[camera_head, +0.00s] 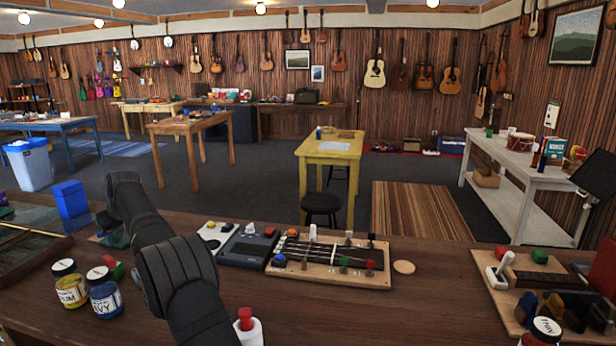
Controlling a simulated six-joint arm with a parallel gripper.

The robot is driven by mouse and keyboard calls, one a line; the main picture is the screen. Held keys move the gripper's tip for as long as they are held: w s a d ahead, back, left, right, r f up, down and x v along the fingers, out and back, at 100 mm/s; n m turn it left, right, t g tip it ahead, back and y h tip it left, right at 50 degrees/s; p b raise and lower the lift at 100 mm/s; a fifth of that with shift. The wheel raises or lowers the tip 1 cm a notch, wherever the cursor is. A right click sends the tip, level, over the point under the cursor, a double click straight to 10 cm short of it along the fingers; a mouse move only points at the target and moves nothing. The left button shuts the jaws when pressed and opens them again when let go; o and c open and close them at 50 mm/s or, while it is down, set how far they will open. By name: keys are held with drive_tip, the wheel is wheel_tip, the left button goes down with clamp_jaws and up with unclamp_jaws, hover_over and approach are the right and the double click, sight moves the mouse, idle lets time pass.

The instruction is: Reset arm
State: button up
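My black arm rises from the bottom edge, left of the middle, and bends at its upper end over the left part of the brown workbench (450,310). The far end of the arm dips behind its own links. I cannot make out my gripper's fingers, nor anything held in them.
Paint jars (106,299) stand left of my arm, with a blue box (71,204) behind. A wooden board with strings (330,259) lies mid-bench. Tools and blocks crowd the right end. Bare bench lies front centre.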

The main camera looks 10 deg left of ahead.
drive_tip(key=w+d+r, duration=0.3)
drive_tip(key=d+r, duration=0.2)
drive_tip(key=d, duration=0.2)
drive_tip(key=s+d+f+t, duration=0.1)
drive_tip(key=s+d+f, duration=0.1)
drive_tip(key=d, duration=1.2)
drive_tip(key=s+d+f+h, duration=0.1)
drive_tip(key=s+d+f, duration=0.2)
drive_tip(key=d, duration=1.1)
drive_tip(key=shift+s+t, duration=0.4)
drive_tip(key=shift+s, duration=0.3)
drive_tip(key=shift+a, duration=0.15)
drive_tip(key=w+a+r, duration=0.2)
drive_tip(key=w+a, duration=0.1)
drive_tip(key=a, duration=0.5)
drive_tip(key=w+a+r+g, duration=0.1)
drive_tip(key=w+a, duration=0.2)
drive_tip(key=a, duration=0.5)
drive_tip(key=shift+r+y, duration=0.3)
drive_tip(key=shift+r, duration=0.1)
drive_tip(key=shift+w, duration=0.1)
drive_tip(key=shift+d, duration=0.15)
